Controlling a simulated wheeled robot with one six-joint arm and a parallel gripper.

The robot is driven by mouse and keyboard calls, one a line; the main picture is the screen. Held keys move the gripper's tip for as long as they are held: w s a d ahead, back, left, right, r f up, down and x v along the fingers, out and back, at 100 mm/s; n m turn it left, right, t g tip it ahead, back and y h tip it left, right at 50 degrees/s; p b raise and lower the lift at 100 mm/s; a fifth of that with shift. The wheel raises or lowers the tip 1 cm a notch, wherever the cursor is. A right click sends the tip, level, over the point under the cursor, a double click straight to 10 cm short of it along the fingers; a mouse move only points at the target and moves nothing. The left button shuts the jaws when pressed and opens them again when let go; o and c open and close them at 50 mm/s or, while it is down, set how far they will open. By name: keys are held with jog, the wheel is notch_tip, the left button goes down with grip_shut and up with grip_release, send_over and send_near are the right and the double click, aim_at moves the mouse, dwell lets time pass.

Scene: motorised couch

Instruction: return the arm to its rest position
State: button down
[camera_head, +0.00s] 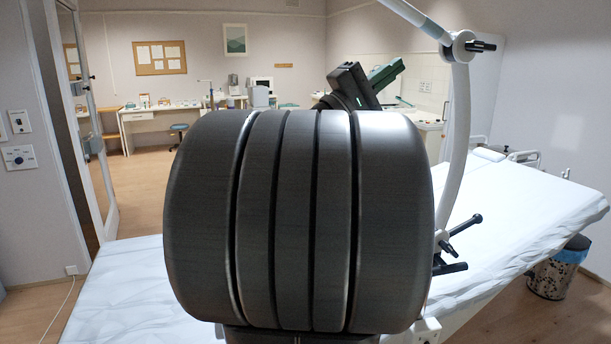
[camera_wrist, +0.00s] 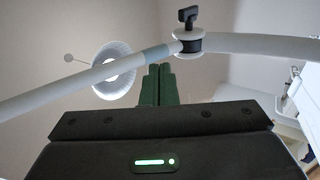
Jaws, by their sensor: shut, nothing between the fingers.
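My gripper (camera_wrist: 158,72) shows in the wrist view as two dark green fingers standing side by side and touching, with nothing between them. Its black body with a green light fills the bottom of that view. In the head view, a black block and a green part of my arm's end show above and behind the large dark ribbed part of my arm. The fingertips cannot be made out clearly there. The ribbed part fills the middle of the head view and hides much of the couch (camera_head: 535,215), which has a white sheet.
A white jointed lamp arm (camera_head: 460,140) rises at the right of my arm; it crosses above my fingers in the wrist view, with a round lamp (camera_wrist: 113,70) behind. A desk (camera_head: 160,115) is far back; floor on the left is clear.

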jog(key=b+v, duration=0.3)
jog(key=v, duration=1.1)
jog(key=shift+g+y, duration=0.5)
jog(key=shift+y, duration=0.2)
jog(key=shift+s+d+f+p, duration=0.2)
jog(key=shift+d+f+p, duration=0.05)
jog(key=shift+d, duration=0.55)
jog(key=shift+s+d+f+p, duration=0.15)
jog(key=shift+d+f+p, duration=0.1)
jog(key=shift+d, duration=0.55)
jog(key=shift+s+d+f+p, duration=0.2)
jog(key=shift+d, duration=0.6)
